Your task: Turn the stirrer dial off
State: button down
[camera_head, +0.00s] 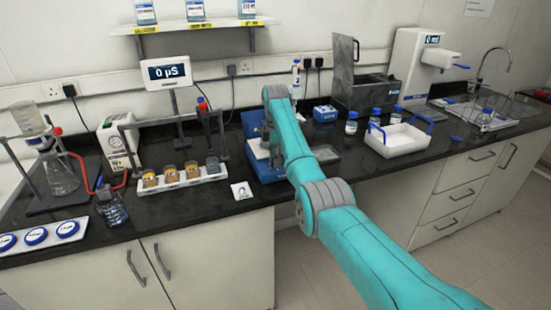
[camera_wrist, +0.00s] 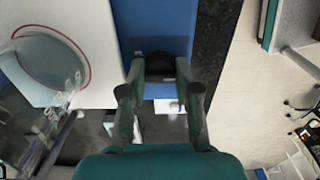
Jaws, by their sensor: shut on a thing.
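The blue stirrer (camera_head: 250,121) stands on the dark bench, partly hidden behind my teal arm. In the wrist view its blue front face (camera_wrist: 160,20) fills the upper middle. My gripper (camera_wrist: 161,73) is at that blue face, with its fingertips either side of a small dark dial (camera_wrist: 160,62) and shut on it. Most of the dial is hidden by the fingers. The dial's setting cannot be read. The gripper is mostly hidden by my arm in the head view.
A white top with a glass vessel (camera_wrist: 52,62) is close left in the wrist view. A rack of amber jars (camera_head: 183,179) and a small white card (camera_head: 242,190) are left of the arm. A white tray (camera_head: 397,140) with blue handles stands to the right.

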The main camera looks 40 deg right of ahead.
jog(key=c, duration=1.1)
grip_release()
jog(key=shift+r, duration=0.1)
notch_tip(320, 180, up, 7)
jog(key=shift+r, duration=0.15)
